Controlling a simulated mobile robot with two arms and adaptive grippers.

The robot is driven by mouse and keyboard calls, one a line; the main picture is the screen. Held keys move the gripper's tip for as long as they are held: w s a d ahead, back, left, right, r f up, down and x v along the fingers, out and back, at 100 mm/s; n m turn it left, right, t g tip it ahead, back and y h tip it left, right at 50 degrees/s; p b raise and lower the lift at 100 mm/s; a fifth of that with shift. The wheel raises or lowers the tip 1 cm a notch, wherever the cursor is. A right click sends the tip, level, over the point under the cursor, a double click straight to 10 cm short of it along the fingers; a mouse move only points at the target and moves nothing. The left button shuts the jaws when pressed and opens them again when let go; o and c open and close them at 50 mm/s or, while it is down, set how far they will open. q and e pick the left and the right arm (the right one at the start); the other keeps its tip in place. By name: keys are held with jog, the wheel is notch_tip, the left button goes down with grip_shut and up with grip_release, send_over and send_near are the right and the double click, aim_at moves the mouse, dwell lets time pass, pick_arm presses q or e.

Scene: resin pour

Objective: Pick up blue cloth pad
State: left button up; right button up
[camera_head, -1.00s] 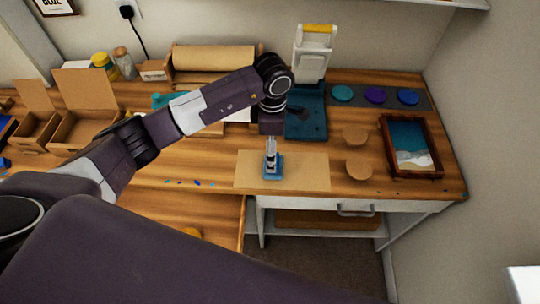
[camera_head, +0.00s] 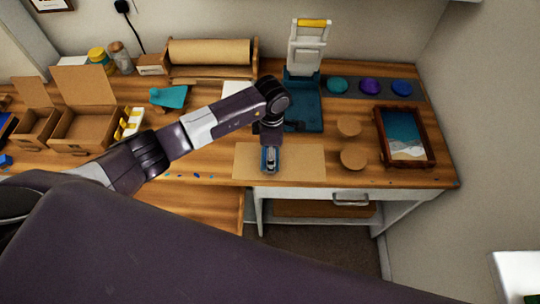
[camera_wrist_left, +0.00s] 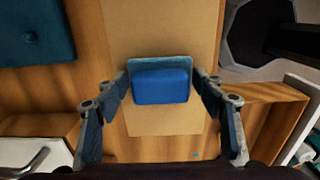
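The blue cloth pad (camera_wrist_left: 160,86) lies on a brown paper sheet (camera_wrist_left: 164,121) on the wooden bench, with a lighter blue layer along its far edge. In the head view the pad is mostly hidden behind my left gripper (camera_head: 270,164). The left wrist view shows the left gripper (camera_wrist_left: 162,78) open, with one fingertip on each side of the pad. Whether the fingertips touch it is unclear. My right gripper is not in view.
A teal press-like stand (camera_head: 304,105) is behind the paper. Cardboard boxes (camera_head: 88,128) stand at left. A drawer (camera_head: 340,198) is below the bench front.

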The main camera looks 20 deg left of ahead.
pick_arm(q)
jog(key=shift+c, duration=1.2)
jog(key=c, duration=0.4)
jog(key=shift+c, duration=0.2)
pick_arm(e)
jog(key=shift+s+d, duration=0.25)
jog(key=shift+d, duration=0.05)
pick_arm(q)
jog(key=shift+r, duration=0.15)
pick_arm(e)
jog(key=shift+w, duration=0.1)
pick_arm(q)
jog(key=shift+r, duration=0.2)
jog(key=shift+c, duration=0.2)
notch_tip(320, 180, up, 18)
jog(key=b, duration=0.5)
jog(key=s+a+r+m, duration=0.1)
jog(key=s+a+m, duration=0.1)
jog(key=s+m, duration=0.5)
jog(key=s+a+r+m, duration=0.1)
jog(key=s+m, duration=0.6)
jog(key=m, duration=0.7)
jog(key=shift+a, duration=0.7)
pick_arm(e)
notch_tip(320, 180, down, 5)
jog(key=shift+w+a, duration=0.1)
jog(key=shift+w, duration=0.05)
